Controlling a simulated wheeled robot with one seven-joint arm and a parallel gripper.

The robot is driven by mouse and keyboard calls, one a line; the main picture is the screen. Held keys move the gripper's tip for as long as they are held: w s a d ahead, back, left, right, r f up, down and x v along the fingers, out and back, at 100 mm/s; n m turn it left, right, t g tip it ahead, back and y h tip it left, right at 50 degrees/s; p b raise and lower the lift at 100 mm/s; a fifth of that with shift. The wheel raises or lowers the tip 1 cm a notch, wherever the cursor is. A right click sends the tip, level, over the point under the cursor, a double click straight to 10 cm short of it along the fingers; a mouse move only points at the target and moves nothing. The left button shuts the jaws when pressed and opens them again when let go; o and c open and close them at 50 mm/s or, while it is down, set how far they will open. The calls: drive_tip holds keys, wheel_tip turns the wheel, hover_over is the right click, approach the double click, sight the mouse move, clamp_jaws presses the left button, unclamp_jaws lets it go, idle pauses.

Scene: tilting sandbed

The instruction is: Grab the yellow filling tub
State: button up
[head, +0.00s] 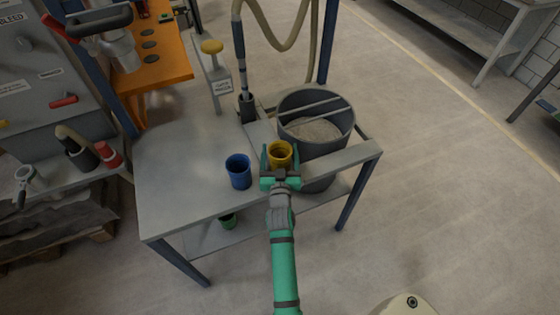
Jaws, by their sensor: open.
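The yellow filling tub (281,152) stands upright on the grey table, near the large grey bucket. My gripper (279,160) is at the tub, with its green fingers open and spread at the tub's near side. One finger shows along the tub's left side and the other along its right side. The gripper body hides the lower part of the tub. I cannot tell whether the fingers touch it.
A blue tub (238,171) stands just left of my gripper. The grey bucket (317,120) holding sand is right behind the yellow tub. A hose nozzle (246,105) stands behind. The table's left part (175,185) is clear. A green tub (228,221) sits below.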

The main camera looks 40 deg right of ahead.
drive_tip(key=shift+c, duration=0.3)
drive_tip(key=c, duration=1.1)
